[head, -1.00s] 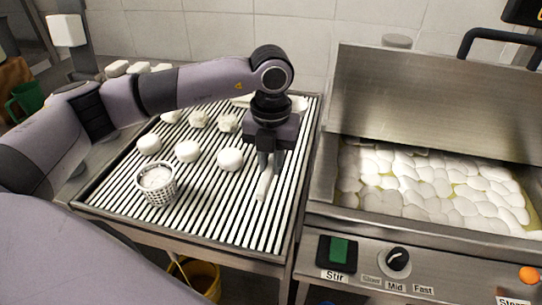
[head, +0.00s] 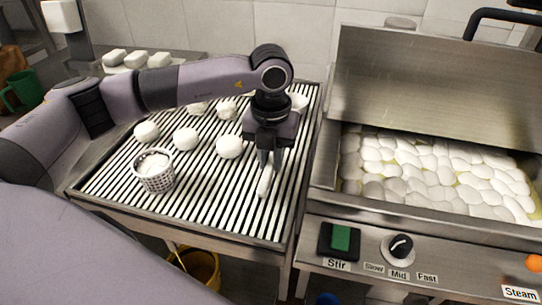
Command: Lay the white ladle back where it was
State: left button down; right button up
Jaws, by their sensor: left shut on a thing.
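My left gripper (head: 268,157) points down over the right part of the slatted rack (head: 222,205). It is shut on the white ladle (head: 265,182), whose lower end shows below the fingers, close to the slats. I cannot tell whether the ladle touches the rack. The rest of the ladle is hidden behind the gripper and arm. My right gripper does not show.
A perforated white basket (head: 157,181) with white contents stands at the rack's front left. Several white lumps, one of them near the gripper (head: 229,146), lie on the rack. A steel vat (head: 345,205) with floating white pieces is to the right. The rack's front right is clear.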

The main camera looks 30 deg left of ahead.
pick_arm(q)
jog(key=shift+f+b, duration=0.3)
jog(key=shift+f, duration=0.1)
jog(key=c, duration=0.9)
grip_release()
jog(key=shift+c, duration=0.2)
